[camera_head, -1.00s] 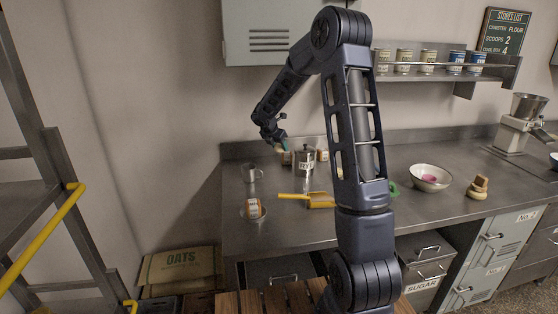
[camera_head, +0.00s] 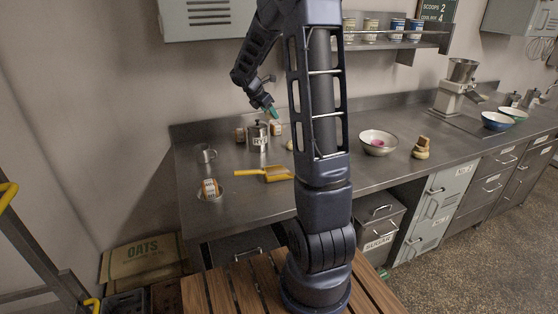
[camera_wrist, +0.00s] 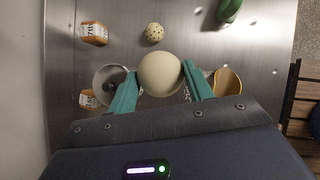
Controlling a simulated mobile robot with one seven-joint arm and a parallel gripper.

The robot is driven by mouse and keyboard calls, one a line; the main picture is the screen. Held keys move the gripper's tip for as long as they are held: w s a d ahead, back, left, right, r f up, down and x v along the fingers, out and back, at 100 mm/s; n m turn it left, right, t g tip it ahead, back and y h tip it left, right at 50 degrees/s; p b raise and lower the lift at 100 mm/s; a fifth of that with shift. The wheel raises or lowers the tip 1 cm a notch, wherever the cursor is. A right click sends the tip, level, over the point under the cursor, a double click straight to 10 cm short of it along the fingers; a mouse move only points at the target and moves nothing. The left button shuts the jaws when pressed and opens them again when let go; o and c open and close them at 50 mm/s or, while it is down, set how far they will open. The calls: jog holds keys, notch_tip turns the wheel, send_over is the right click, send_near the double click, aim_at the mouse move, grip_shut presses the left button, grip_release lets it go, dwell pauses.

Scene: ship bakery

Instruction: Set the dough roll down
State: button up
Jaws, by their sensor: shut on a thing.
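My gripper (camera_wrist: 160,88) has its two teal fingers on either side of a smooth, pale, round dough roll (camera_wrist: 160,72) and is shut on it. In the head view my gripper (camera_head: 271,112) hangs above the steel counter (camera_head: 240,205), by the lidded RYE canister (camera_head: 258,139). The held roll is hard to make out there. In the wrist view the roll covers part of the counter below. A small speckled ball (camera_wrist: 154,32) lies apart from it on the counter.
A white bowl (camera_head: 378,142) and a stack of brown pieces (camera_head: 421,148) are to the right. Bare counter lies in front of the bowl.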

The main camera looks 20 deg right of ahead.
jog(key=s+d+m, duration=0.1)
jog(key=s+d, duration=0.1)
jog(key=s, duration=0.1)
send_near(282, 159)
jog(key=shift+g, duration=0.4)
jog(key=x, duration=0.5)
jog(key=shift+w+d+f, duration=0.15)
jog(key=shift+d+f, duration=0.1)
jog(key=shift+f, duration=0.1)
jog(key=o, duration=1)
